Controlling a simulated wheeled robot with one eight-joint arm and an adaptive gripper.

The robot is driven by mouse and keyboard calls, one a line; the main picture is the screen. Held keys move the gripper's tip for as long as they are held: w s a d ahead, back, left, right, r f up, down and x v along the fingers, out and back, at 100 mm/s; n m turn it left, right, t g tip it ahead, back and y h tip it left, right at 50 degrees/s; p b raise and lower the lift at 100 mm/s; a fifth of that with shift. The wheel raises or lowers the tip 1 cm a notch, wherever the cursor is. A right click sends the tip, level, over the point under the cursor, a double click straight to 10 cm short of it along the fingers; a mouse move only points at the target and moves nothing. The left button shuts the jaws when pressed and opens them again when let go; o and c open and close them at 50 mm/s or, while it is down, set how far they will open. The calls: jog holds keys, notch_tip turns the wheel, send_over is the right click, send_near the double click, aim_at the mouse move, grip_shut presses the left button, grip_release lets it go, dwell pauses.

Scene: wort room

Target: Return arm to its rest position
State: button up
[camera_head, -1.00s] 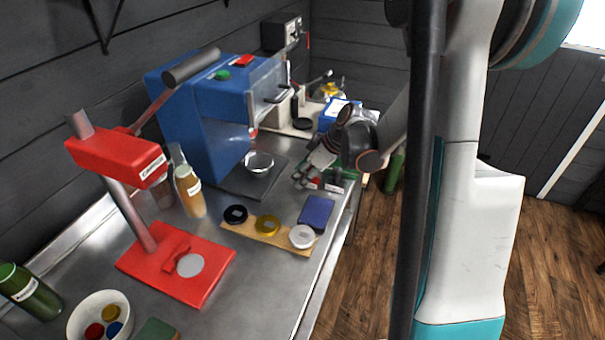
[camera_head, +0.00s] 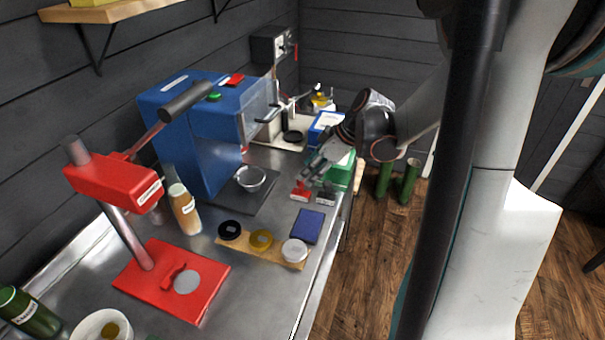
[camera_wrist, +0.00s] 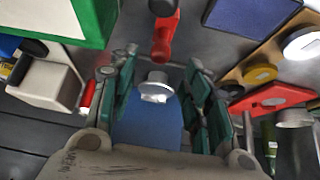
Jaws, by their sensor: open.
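My gripper (camera_head: 318,168) is open in the head view. The blue machine (camera_wrist: 146,125) and a small silver bowl (camera_wrist: 156,84) show beyond the gap, and the red item (camera_wrist: 164,35) is near the top.
The blue machine (camera_head: 200,140) and red press (camera_head: 170,290) stand left of my gripper. A green box (camera_head: 341,172) and a blue-white box (camera_head: 325,124) are close by it. A wooden strip (camera_head: 274,253) with lids and a blue pad (camera_head: 308,227) lie in front. Green bottles (camera_head: 408,182) stand on the floor.

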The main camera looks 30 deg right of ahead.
jog(key=shift+v, duration=0.9)
